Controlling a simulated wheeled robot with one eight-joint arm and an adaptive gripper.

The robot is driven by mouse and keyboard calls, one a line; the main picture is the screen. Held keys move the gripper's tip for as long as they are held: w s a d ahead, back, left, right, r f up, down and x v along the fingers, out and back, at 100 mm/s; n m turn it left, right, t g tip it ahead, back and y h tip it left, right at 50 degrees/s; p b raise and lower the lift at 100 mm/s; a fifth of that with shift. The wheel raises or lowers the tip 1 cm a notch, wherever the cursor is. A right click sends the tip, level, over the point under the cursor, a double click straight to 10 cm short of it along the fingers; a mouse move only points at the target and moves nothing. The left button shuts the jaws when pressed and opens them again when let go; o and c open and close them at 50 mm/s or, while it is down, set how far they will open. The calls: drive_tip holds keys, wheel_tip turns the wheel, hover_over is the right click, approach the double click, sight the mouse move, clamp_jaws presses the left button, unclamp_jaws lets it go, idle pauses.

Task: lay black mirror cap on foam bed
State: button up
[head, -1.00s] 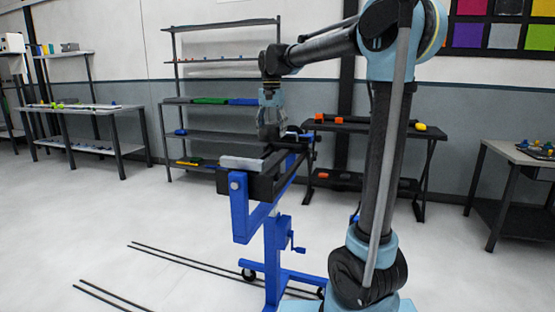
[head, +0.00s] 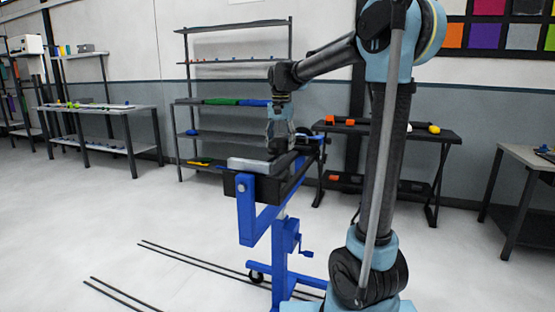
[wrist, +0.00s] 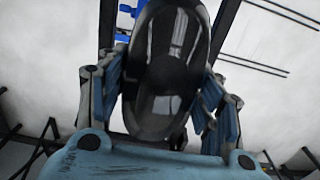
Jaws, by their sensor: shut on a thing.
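My gripper (wrist: 163,88) is shut on a glossy black mirror cap (wrist: 165,60), which sits between its blue-and-grey fingers in the wrist view. In the head view my gripper (head: 280,142) points down over the far part of a blue stand (head: 252,205). A light grey pad (head: 250,165) lies on the near end of the stand's dark top; I cannot tell whether it is the foam bed. The cap is too small and dark to make out in the head view, so whether it touches the stand cannot be told.
A shelf rack (head: 235,105) stands against the wall behind the stand. A dark table (head: 395,130) with orange and yellow items is behind my arm. Another table (head: 100,110) is at the left. Dark rods (head: 200,262) lie on the floor; the front left floor is mostly clear.

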sight(280, 135)
drive_tip(key=shift+f, duration=2.65)
drive_tip(key=o, duration=1.2)
drive_tip(key=shift+f, duration=0.1)
drive_tip(key=shift+c, duration=0.2)
wheel_tip(280, 135, up, 12)
drive_tip(key=shift+r, duration=0.1)
